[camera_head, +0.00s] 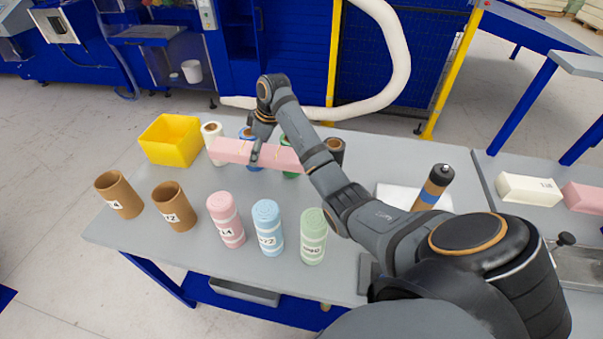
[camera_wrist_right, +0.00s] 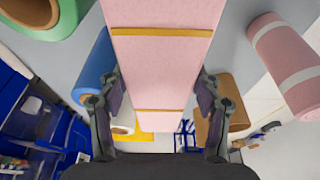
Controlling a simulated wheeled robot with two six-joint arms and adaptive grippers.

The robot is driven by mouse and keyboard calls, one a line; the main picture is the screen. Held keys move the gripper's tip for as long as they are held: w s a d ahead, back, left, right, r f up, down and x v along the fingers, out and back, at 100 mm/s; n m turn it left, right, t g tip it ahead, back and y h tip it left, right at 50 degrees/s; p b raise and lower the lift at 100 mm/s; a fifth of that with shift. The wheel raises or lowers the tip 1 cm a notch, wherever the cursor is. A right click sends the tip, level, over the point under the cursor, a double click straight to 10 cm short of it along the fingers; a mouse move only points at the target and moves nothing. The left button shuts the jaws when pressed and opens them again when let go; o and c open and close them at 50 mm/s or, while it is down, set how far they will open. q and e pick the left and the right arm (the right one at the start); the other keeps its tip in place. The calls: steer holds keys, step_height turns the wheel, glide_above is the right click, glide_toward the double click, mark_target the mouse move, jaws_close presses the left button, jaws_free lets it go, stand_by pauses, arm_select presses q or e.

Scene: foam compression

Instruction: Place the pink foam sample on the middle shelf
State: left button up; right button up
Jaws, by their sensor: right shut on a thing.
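The pink foam sample is a long pink block (camera_head: 228,151) with thin yellow bands, seen above the back part of the table. In the right wrist view the pink foam (camera_wrist_right: 160,60) runs lengthwise between the fingers. My right gripper (camera_head: 256,155) is shut on the foam near its middle, and its two fingers flank the block in the wrist view (camera_wrist_right: 160,100). The gap between foam and tabletop is hard to judge. My left gripper is not in view. No middle shelf can be clearly made out.
On the table (camera_head: 190,262) stand cardboard tubes (camera_head: 174,207), a pink roll (camera_head: 226,220), a blue roll (camera_head: 268,228) and a green roll (camera_head: 313,236). A yellow bin (camera_head: 170,141) is behind left. A white block (camera_head: 528,190) and another pink block (camera_head: 583,197) lie at right.

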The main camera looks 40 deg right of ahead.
steer(key=shift+w+f, duration=0.2)
steer(key=s+d+f+p, duration=0.1)
steer(key=s+f+p, duration=0.15)
steer(key=s, duration=0.25)
steer(key=s+d+f+p, duration=0.1)
steer(key=s+d+p, duration=0.15)
steer(key=s, duration=0.25)
steer(key=p, duration=0.2)
glide_above(293, 206)
steer(key=f, duration=0.4)
steer(key=shift+d+f, duration=0.2)
steer(key=shift+f, duration=0.5)
steer(key=f+p, duration=0.1)
steer(key=s+f+p, duration=0.1)
steer(key=f, duration=0.1)
steer(key=shift+d, duration=0.1)
steer(key=shift+f+p, duration=0.3)
steer(key=shift+f, duration=0.05)
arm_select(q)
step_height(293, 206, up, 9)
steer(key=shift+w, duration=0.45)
arm_select(e)
steer(key=shift+f, duration=0.1)
